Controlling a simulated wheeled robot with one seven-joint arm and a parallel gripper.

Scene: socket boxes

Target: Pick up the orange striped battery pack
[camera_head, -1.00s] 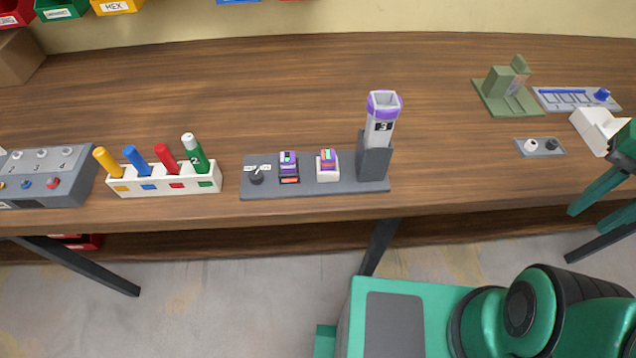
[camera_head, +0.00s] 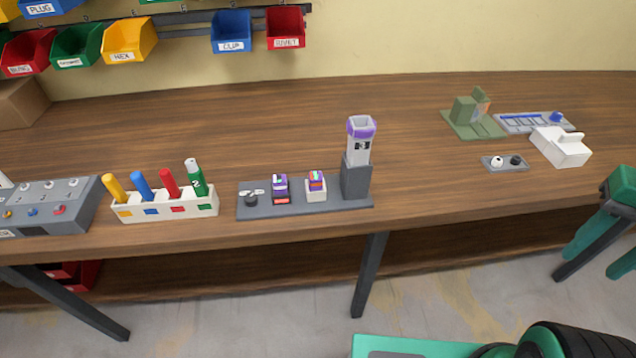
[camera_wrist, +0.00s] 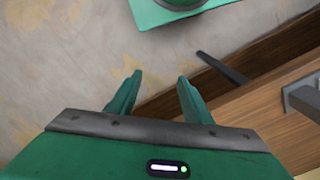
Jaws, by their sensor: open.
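No pack with plain orange stripes stands out clearly. The closest is a small purple block with an orange and green patterned top (camera_head: 316,180), in a white socket on the grey base (camera_head: 228,213). A similar purple and white block (camera_head: 280,185) sits to its left on the same base, above a red label. My gripper (camera_head: 591,264) is at the right edge of the head view, open and empty, in front of the bench and far right of the blocks. In the wrist view my open fingers (camera_wrist: 159,76) point over the floor, with the bench at the right.
A grey holder with a purple-topped tube (camera_head: 360,140) stands at the base's right end. A white rack of coloured cylinders (camera_head: 150,207) and a grey numbered box (camera_head: 50,215) are left. A white box (camera_head: 562,150) and green stand (camera_head: 470,122) are right. Bare wood lies behind.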

